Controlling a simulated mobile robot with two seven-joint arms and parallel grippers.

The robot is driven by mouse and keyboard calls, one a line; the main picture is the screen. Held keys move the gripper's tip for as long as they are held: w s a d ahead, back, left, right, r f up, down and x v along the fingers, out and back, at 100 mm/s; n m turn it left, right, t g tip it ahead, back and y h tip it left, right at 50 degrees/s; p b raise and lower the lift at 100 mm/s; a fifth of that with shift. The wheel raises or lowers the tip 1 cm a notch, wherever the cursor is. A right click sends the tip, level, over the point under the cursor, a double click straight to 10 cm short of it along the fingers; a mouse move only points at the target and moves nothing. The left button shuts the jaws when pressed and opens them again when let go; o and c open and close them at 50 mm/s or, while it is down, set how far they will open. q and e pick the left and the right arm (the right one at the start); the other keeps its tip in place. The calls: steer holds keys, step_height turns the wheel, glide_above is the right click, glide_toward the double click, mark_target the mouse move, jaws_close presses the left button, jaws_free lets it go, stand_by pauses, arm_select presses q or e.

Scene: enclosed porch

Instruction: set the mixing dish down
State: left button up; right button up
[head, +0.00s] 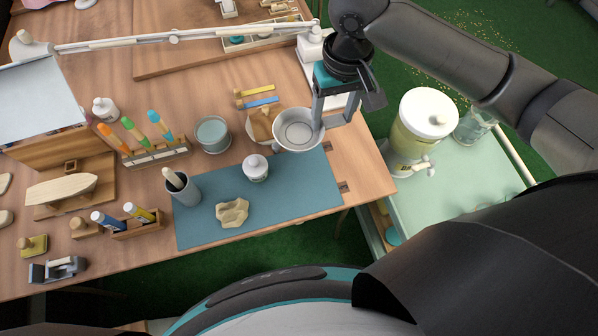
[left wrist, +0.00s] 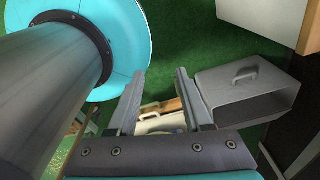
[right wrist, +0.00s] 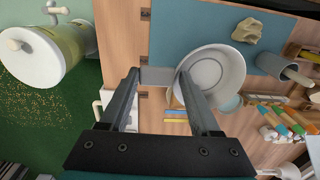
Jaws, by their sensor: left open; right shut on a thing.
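The mixing dish (head: 298,133) is a round white bowl over the back edge of the blue mat (head: 300,178), near its right end. It also shows in the right wrist view (right wrist: 215,75), with its open side visible. My right gripper (head: 335,118) is shut on the dish by a grey handle-like piece at its side, seen between the fingertips in the right wrist view (right wrist: 158,76). I cannot tell whether the dish touches the table. My left gripper (left wrist: 160,75) shows only in the left wrist view, open and empty, above the floor.
A glass bowl (head: 212,134) and wooden blocks sit behind. A drink dispenser (head: 420,130) stands right. The mat's right part is clear.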

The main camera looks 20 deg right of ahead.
steer(key=f+b, duration=0.3)
steer(key=f, duration=1.1)
steer(key=shift+d+b, duration=0.2)
steer(key=shift+b, duration=0.1)
steer(key=shift+f+b, duration=0.75)
steer(key=shift+f, duration=1.7)
arm_select(q)
steer(key=f, duration=0.2)
steer(key=d+f, duration=0.1)
steer(key=f, duration=0.2)
steer(key=shift+w+f, duration=0.1)
steer(key=shift+f, duration=0.05)
arm_select(e)
steer(key=shift+r, duration=0.1)
steer(key=o, duration=1.4)
steer(key=shift+o, duration=0.2)
